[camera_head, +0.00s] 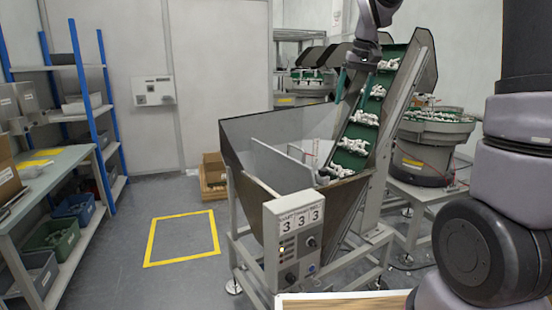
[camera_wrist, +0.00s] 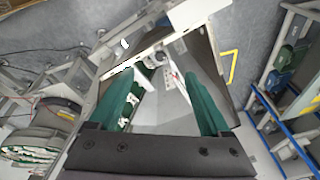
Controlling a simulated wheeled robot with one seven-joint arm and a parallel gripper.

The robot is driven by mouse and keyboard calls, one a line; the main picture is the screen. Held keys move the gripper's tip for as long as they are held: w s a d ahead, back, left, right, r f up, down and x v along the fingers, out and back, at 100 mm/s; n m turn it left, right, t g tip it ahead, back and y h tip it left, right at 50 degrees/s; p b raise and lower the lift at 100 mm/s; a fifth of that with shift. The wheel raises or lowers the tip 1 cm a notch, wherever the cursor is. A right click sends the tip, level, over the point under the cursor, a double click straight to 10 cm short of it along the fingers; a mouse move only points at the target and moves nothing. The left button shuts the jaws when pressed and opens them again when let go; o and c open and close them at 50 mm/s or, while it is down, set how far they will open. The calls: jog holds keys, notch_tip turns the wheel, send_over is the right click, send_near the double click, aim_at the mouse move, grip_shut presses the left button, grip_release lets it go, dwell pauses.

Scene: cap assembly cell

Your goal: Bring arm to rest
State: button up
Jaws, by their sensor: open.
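My gripper (camera_head: 353,92) hangs from my arm above the upper right part of the grey hopper (camera_head: 240,160), in front of the inclined conveyor (camera_head: 415,65). Its two green fingers point down in the head view. In the wrist view my gripper (camera_wrist: 154,73) is open, its green fingers wide apart with nothing between them. The hopper and conveyor show below the fingers there. My arm reaches in from the right of the head view, partly out of frame.
White parts (camera_head: 352,146) lie on the conveyor's green steps. A control box (camera_head: 293,240) marked 3 3 3 is on the hopper's front. A bowl feeder (camera_head: 425,150) stands at right. Shelves and a bench (camera_head: 50,175) are at left. The yellow floor square (camera_head: 182,262) is empty.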

jog(key=s+d+r+m+t, duration=0.2)
jog(key=s+m+t, duration=0.1)
jog(key=s, duration=2.2)
jog(key=shift+s+d+m+t+y, duration=0.2)
jog(key=shift+m+t+y, duration=0.15)
jog(key=shift+t, duration=0.35)
